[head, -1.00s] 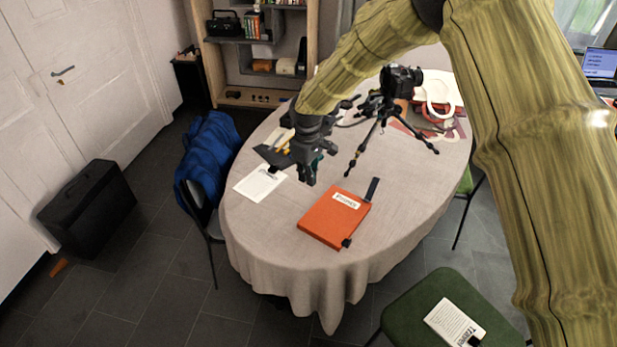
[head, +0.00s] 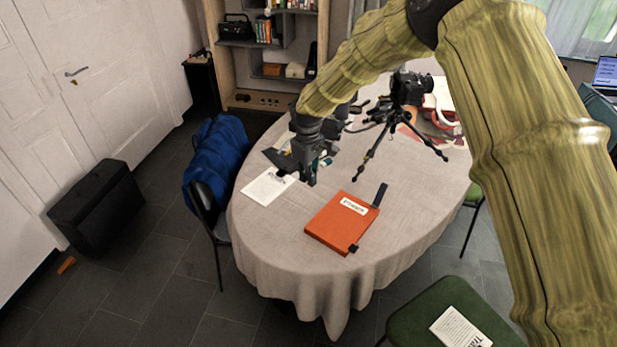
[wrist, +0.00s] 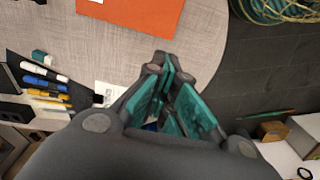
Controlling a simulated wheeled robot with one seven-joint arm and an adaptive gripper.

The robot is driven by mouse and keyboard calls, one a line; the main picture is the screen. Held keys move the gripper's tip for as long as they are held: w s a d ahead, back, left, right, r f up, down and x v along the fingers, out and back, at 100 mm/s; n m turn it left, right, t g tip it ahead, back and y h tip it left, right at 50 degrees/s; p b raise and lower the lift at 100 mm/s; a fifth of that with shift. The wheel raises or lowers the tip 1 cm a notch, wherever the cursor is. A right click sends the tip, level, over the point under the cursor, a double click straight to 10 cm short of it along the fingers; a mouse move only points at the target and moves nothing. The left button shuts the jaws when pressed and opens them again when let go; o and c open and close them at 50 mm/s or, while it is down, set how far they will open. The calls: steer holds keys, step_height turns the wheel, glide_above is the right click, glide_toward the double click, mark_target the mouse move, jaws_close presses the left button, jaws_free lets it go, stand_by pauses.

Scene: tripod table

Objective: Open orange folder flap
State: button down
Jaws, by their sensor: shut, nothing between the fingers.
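The orange folder (head: 338,226) lies flat on the table with a white label on its cover. A dark strap or tab (head: 380,194) sticks out at its upper right corner, and a small dark piece sits at its lower right corner. My gripper (head: 311,182) is above the table, to the upper left of the folder and apart from it. In the wrist view the folder (wrist: 140,14) shows at the top edge, beyond the fingertips. My gripper (wrist: 163,62) has its teal-padded fingers brought together with nothing between them.
A black camera on a tripod (head: 405,92) stands behind the folder. A white sheet (head: 268,187) lies left of my gripper. Several pens (wrist: 42,82) show in the wrist view. The tablecloth (head: 285,245) is bare in front and left of the folder. A blue-draped chair (head: 221,160) stands at the left.

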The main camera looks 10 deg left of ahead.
steer(key=shift+a, duration=0.1)
steer(key=shift+w+a+f, duration=0.1)
steer(key=shift+w+a, duration=0.2)
steer(key=shift+a, duration=0.3)
steer(key=shift+w+a+f, duration=0.1)
steer(key=shift+w+a, duration=0.2)
steer(key=shift+a, duration=0.3)
steer(key=shift+a, duration=0.15)
steer(key=shift+w+a+f+b, duration=0.2)
steer(key=shift+w+a, duration=0.1)
steer(key=shift+a, duration=0.25)
steer(key=shift+w+a+f+b, duration=0.1)
steer(key=shift+w+a+b, duration=0.15)
steer(key=shift+a, duration=0.3)
steer(key=shift+w+a, duration=0.1)
steer(key=shift+w+a+f+b, duration=0.2)
steer(key=shift+w+a+f, duration=0.05)
steer(key=shift+a, duration=0.3)
steer(key=shift+w+a+f+b, duration=0.2)
steer(key=shift+a+f, duration=0.05)
steer(key=shift+a, duration=0.25)
steer(key=shift+a+f, duration=0.1)
steer(key=shift+w+a+f+b, duration=0.25)
steer(key=shift+a+f+b, duration=0.15)
steer(key=shift+a, duration=0.1)
steer(key=shift+w+a+f+b, duration=0.25)
steer(key=shift+a+b, duration=0.1)
steer(key=shift+a, duration=0.15)
steer(key=shift+a+f, duration=0.1)
